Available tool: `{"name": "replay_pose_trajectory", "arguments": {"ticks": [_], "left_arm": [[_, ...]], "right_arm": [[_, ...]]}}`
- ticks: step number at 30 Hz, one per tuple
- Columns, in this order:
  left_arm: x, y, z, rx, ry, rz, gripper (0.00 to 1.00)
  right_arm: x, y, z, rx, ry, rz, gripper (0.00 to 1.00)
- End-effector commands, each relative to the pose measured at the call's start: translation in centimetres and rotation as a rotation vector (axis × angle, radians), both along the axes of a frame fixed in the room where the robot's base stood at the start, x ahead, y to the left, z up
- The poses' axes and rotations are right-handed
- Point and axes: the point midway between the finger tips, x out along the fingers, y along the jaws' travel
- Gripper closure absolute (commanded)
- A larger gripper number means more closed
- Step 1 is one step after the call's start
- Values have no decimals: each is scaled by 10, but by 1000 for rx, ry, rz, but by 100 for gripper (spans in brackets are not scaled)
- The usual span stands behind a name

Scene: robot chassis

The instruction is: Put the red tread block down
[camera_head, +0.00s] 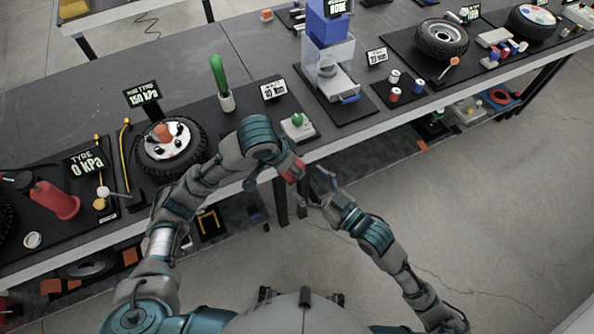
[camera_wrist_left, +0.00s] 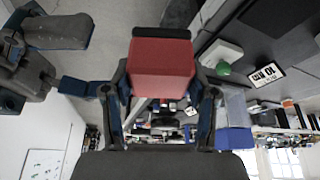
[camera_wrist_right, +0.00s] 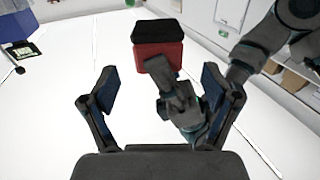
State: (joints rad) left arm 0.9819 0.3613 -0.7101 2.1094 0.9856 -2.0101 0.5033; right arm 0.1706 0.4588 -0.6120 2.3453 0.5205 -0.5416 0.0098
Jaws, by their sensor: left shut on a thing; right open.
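The red tread block (camera_wrist_left: 162,72) is a red block with a black layer on one face. My left gripper (camera_wrist_left: 160,95) is shut on it, one finger on each side. In the head view the block (camera_head: 292,171) shows at the end of my left arm, in front of the bench's near edge. It also shows in the right wrist view (camera_wrist_right: 158,55), black side up. My right gripper (camera_wrist_right: 155,85) is open and empty, facing the block and apart from it. In the head view my right gripper (camera_head: 322,186) is just right of the block.
The long bench (camera_head: 190,62) holds a tyre (camera_head: 170,146), a green-handled tool (camera_head: 220,82), a small plate with a green knob (camera_head: 297,125), a clear bin with a blue box (camera_head: 328,60) and several small cans. Bare floor lies on the right.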

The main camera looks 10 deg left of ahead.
Motion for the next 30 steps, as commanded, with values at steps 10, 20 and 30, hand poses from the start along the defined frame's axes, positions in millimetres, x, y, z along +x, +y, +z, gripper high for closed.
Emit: {"name": "replay_pose_trajectory", "arguments": {"ticks": [10,20,30], "left_arm": [[-1,0,1,-1,-1,0,100],[-1,0,1,-1,-1,0,100],[0,-1,1,-2,-1,-1,100]], "right_arm": [[29,38,0,0,0,-1,12],[32,41,0,-1,0,-1,12],[32,42,0,-1,1,0,81]]}}
